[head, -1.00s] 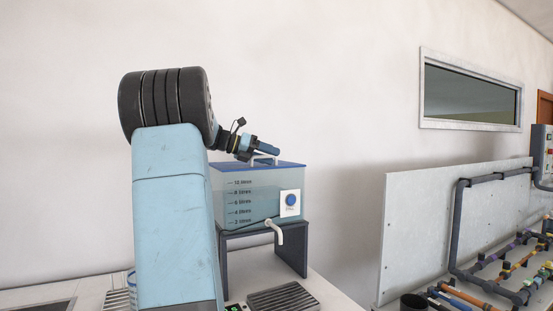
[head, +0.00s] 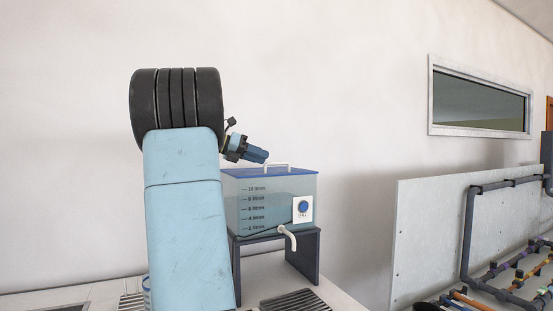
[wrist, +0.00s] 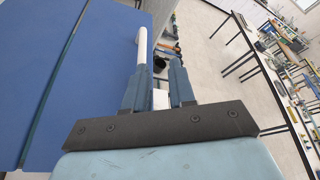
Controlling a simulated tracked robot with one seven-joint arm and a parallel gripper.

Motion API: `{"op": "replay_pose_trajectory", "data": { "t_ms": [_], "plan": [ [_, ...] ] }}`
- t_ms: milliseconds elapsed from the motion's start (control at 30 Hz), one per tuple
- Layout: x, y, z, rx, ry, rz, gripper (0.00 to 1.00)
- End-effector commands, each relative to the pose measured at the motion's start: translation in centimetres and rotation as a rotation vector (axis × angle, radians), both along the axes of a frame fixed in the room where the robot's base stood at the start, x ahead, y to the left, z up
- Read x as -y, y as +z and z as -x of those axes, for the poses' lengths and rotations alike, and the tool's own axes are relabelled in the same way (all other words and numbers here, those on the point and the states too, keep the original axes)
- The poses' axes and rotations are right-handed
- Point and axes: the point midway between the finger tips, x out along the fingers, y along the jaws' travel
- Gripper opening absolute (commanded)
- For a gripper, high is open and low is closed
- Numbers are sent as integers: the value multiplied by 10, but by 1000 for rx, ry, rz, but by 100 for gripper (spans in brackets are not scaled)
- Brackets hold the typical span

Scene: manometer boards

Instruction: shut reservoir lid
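The reservoir (head: 265,210) is a clear tank with litre marks, standing on a dark stand. Its blue lid (head: 245,173) appears to lie flat across the top. A white handle (head: 278,165) stands on the lid. My gripper (head: 264,157) is just above the lid, left of the handle. In the wrist view the lid (wrist: 105,60) fills the left side. The handle (wrist: 142,48) shows beyond the left finger. My gripper (wrist: 158,80) is open, with a gap between its fingers and no handle between them. Whether a finger touches the handle or lid, I cannot tell.
A white spout (head: 289,236) and a white plate with a blue knob (head: 303,208) are on the tank's front. A ridged drain tray (head: 295,301) lies on the bench in front. A grey board with pipes (head: 440,235) stands at the right.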

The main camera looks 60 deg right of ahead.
Motion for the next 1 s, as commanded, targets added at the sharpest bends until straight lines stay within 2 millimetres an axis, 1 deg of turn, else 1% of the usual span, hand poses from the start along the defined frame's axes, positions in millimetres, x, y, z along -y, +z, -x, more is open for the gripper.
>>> {"op": "replay_pose_trajectory", "data": {
  "t_ms": [33, 200, 1000],
  "plan": [
    [7, 2, 14, -5, -30, 6, 23],
    [5, 6, 16, -5, -44, 8, 23],
    [-28, 19, -20, -2, -34, 7, 23]
  ]
}}
